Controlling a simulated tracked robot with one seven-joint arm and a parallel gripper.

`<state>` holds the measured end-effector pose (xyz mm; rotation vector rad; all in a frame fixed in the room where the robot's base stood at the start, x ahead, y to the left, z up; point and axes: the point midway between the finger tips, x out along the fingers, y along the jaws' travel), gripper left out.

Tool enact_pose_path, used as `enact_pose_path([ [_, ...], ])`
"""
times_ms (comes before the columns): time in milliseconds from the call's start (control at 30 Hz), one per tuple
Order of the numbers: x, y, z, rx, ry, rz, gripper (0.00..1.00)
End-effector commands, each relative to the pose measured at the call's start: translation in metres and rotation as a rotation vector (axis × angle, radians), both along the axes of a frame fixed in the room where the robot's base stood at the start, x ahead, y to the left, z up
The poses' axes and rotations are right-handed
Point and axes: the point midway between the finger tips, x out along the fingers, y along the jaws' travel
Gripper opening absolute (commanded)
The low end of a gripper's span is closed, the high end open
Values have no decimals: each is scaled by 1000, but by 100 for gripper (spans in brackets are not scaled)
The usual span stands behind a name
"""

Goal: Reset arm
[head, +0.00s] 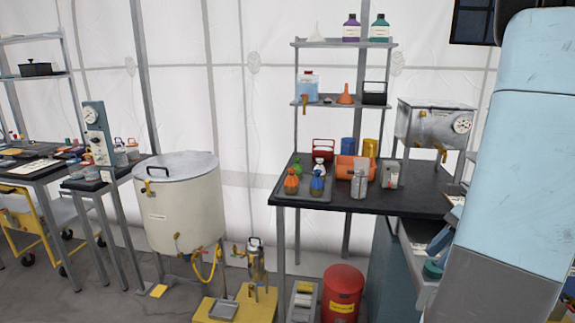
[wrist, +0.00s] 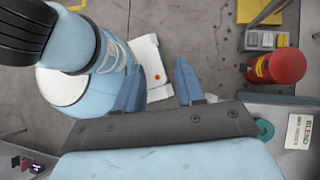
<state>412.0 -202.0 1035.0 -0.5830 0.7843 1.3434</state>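My gripper (wrist: 157,82) shows in the wrist view with its two blue fingers spread apart. Nothing is held between them; the grey floor and a white part with a red button, probably of my own body, show beyond.
A black-topped bench (head: 410,203) with bottles stands close to my arm. A red bin (head: 342,290) is on the floor, also in the wrist view (wrist: 287,66). A large cream tank (head: 180,210) stands left of the bench. Grey floor lies below the gripper.

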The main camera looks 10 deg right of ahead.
Motion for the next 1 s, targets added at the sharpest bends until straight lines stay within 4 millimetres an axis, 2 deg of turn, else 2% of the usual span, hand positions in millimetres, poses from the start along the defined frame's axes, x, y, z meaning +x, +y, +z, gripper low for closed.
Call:
enact_pose_path([
  [100, 8, 27, 17, -110, -77, 170, 38],
  [433, 14, 91, 58, -392, -308, 634, 38],
  [667, 9, 132, 86, -578, -490, 952, 38],
  [1000, -10, 184, 125, -841, -779, 1378, 38],
])
